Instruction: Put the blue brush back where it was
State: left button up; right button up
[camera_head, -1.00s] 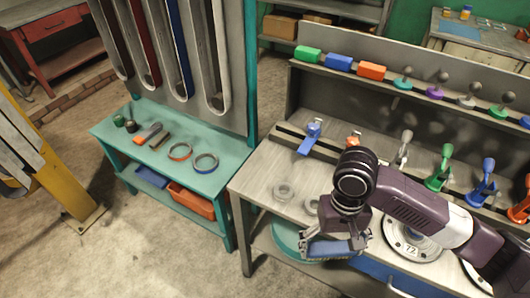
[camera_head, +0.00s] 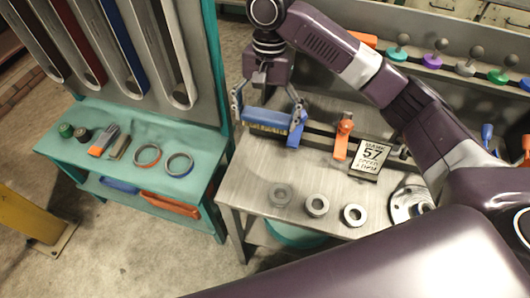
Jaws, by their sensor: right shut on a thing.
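The blue brush (camera_head: 266,117) has a blue back with yellowish bristles along its lower edge. My right gripper (camera_head: 268,108) is shut on it, one finger at each end. It holds the brush level over the back left part of the workbench (camera_head: 262,177), in front of the slotted rail. I cannot tell whether the brush touches anything beneath it. A blue clamp (camera_head: 297,132) shows partly behind the brush's right end. The left end of the upper shelf is hidden behind my right arm. My left gripper is out of view.
Grey rings (camera_head: 317,205) lie on the bench front. A teal bench (camera_head: 185,192) with rings and tools stands left, under a panel of hanging channels. My arm crosses the right side.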

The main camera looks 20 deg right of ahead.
aim_at(268, 122)
notch_tip(268, 122, down, 10)
jog(key=shift+d+r+p, duration=0.1)
jog(key=shift+p, duration=0.55)
jog(key=shift+f, duration=2.65)
jog(key=o, duration=1.1)
jog(key=shift+f+p, duration=0.1)
jog(key=shift+p, duration=0.2)
jog(key=r, duration=0.4)
jog(key=r+b, duration=0.1)
jog(key=r, duration=0.3)
jog(key=w+r+b, duration=0.1)
jog(key=r, duration=0.3)
jog(key=shift+w+d+r, duration=0.1)
jog(key=shift+d, duration=0.3)
